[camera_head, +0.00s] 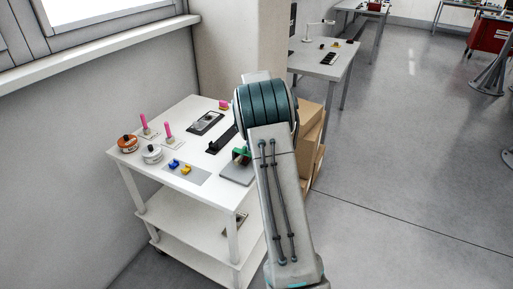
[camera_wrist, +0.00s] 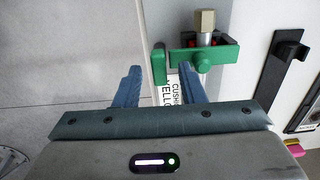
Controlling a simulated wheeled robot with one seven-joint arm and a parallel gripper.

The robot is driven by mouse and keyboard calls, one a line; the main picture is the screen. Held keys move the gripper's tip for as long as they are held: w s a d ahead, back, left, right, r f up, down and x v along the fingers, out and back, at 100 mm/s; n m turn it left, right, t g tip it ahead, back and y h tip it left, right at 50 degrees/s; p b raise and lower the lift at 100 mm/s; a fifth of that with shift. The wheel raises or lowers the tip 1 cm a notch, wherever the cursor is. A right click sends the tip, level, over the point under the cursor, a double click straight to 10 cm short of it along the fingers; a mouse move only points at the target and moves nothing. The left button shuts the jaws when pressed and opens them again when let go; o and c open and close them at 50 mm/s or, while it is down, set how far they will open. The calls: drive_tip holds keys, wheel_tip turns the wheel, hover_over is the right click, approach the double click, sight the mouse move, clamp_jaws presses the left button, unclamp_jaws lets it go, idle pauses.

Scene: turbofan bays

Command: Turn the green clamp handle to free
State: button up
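The green clamp handle (camera_wrist: 204,55) is in the upper middle of the wrist view, a crosspiece with a brass-coloured block above it and a silver post through it. A separate-looking upright green tab (camera_wrist: 158,64) is at its left end. In the head view a bit of green (camera_head: 241,153) shows just left of my arm. My gripper (camera_wrist: 160,76) has its two blue fingers spread apart, with nothing held between them. The upright tab lies beyond the gap between the fingertips; I cannot tell whether they touch it. In the head view my arm hides the gripper.
A white cart (camera_head: 192,187) carries pink pegs (camera_head: 169,131), an orange-and-black round part (camera_head: 128,143), a white round part (camera_head: 152,153), and blue and yellow pieces. A black lever (camera_wrist: 280,66) stands right of the clamp. Cardboard boxes (camera_head: 310,130) are behind my arm.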

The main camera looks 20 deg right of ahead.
wheel_tip(320, 180, up, 13)
drive_tip(key=shift+b, duration=0.3)
drive_tip(key=shift+r, duration=0.1)
idle(0.4)
